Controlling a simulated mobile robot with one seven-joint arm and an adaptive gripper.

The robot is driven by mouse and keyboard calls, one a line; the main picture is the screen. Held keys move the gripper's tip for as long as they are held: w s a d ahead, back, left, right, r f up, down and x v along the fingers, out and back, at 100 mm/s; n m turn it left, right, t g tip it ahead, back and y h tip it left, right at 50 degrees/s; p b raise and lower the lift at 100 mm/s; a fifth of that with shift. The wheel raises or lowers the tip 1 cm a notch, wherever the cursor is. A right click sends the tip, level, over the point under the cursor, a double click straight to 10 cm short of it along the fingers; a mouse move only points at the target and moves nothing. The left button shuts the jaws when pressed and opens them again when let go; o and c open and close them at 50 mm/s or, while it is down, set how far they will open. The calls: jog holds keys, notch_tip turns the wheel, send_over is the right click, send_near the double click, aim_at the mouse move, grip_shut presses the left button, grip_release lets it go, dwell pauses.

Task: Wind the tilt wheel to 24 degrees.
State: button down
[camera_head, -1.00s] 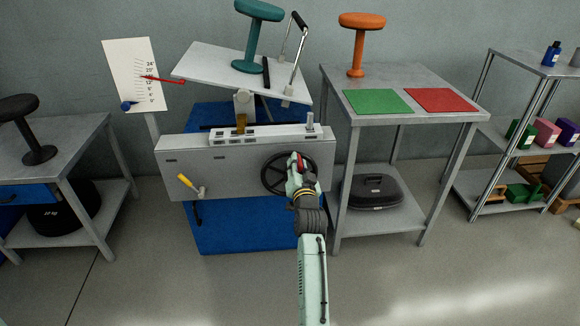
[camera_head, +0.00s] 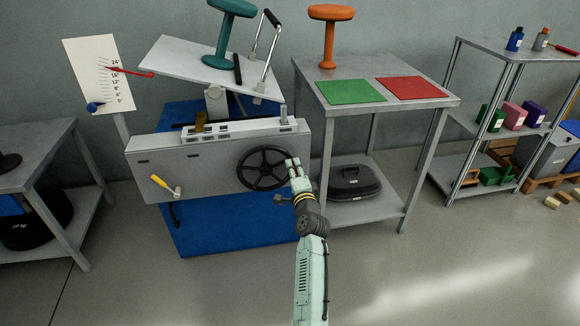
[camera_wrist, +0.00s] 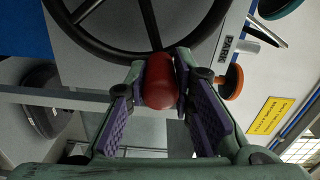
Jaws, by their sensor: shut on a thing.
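The black tilt wheel (camera_head: 242,178) is on the front of the grey machine (camera_head: 205,175). My gripper (camera_head: 294,168) is at the wheel's right side. In the wrist view, my gripper (camera_wrist: 165,98) is shut on the wheel's red knob (camera_wrist: 160,78), with a finger pad on each side; the black wheel rim (camera_wrist: 90,42) is just beyond it. The white scale board (camera_head: 90,50) stands at the left. Its red pointer (camera_head: 130,71) lies near the top of the scale, just below the 24 mark; the exact reading is too small to tell. The tilted plate (camera_head: 180,60) carries a teal stool (camera_head: 221,50).
A table (camera_head: 310,80) with green and red mats and an orange stool (camera_head: 329,40) stands right of the machine. A yellow-handled crank (camera_head: 160,182) sticks out at the machine's front left. The floor in front is clear.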

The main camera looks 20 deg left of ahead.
aim_at(289, 178)
jog(key=shift+d+f+m, duration=0.25)
jog(key=shift+f+m, duration=0.65)
jog(key=shift+f, duration=0.05)
notch_tip(289, 178, down, 6)
jog(key=m, duration=0.8)
jog(key=shift+s+a, duration=0.2)
jog(key=shift+a, duration=0.25)
jog(key=c, duration=1.4)
grip_release()
jog(key=shift+r, duration=0.1)
jog(key=shift+o, duration=0.2)
